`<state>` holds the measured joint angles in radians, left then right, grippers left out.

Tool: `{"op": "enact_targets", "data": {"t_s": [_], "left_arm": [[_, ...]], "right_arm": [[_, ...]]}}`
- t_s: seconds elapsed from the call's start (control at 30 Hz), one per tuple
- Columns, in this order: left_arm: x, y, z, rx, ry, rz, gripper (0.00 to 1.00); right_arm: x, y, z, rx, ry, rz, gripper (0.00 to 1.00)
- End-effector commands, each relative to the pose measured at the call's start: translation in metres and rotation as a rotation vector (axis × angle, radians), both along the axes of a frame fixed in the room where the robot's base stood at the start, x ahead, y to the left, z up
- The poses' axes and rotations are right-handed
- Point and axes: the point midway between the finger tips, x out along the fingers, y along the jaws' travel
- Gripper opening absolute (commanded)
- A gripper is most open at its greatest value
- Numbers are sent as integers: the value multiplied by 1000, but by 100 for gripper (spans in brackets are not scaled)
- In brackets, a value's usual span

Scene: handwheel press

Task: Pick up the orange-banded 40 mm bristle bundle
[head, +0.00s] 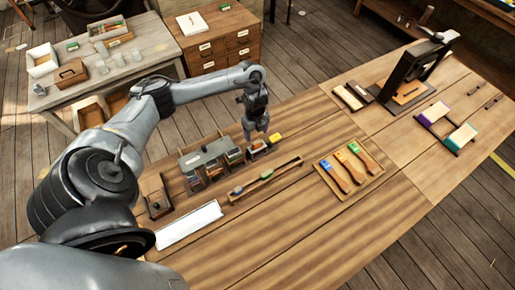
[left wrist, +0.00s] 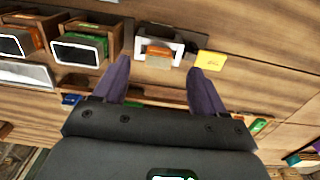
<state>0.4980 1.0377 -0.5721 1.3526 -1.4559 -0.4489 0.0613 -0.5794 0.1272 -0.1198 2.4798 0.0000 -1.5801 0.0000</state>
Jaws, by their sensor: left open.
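My left gripper (head: 257,137) is open and empty above the right end of the bin row. In the left wrist view its two dark fingers (left wrist: 158,66) are spread apart. Between and beyond the fingertips, a small tan piece with an orange band (left wrist: 158,51) sits in a pale bracket-like holder (left wrist: 178,47). It looks like the orange-banded bundle; its 40 mm size cannot be read. The fingers appear apart from it. More orange shows in a dark-framed bin (left wrist: 25,36) at the left. My right gripper is in neither view.
A yellow block (left wrist: 210,61) sits just right of the holder. The bin row (head: 208,155) stands left of it. A narrow rack (head: 265,180) lies in front, and a tray of brushes (head: 348,166) is to the right. The near table middle is clear.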

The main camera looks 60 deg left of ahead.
Motion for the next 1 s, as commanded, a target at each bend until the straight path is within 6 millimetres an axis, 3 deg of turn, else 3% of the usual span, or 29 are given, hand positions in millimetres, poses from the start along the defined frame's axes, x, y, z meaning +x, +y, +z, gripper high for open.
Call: {"op": "enact_targets", "data": {"t_s": [0.23,0.6,0.9,1.0], "left_arm": [[-1,-1,-13,-1,2,1,71],[-1,-3,-55,0,-1,0,71],[-1,-2,-58,2,-1,-1,71],[-1,-2,-58,1,-1,-1,56]], "right_arm": [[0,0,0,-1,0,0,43],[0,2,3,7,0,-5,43],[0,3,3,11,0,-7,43],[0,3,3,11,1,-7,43]]}}
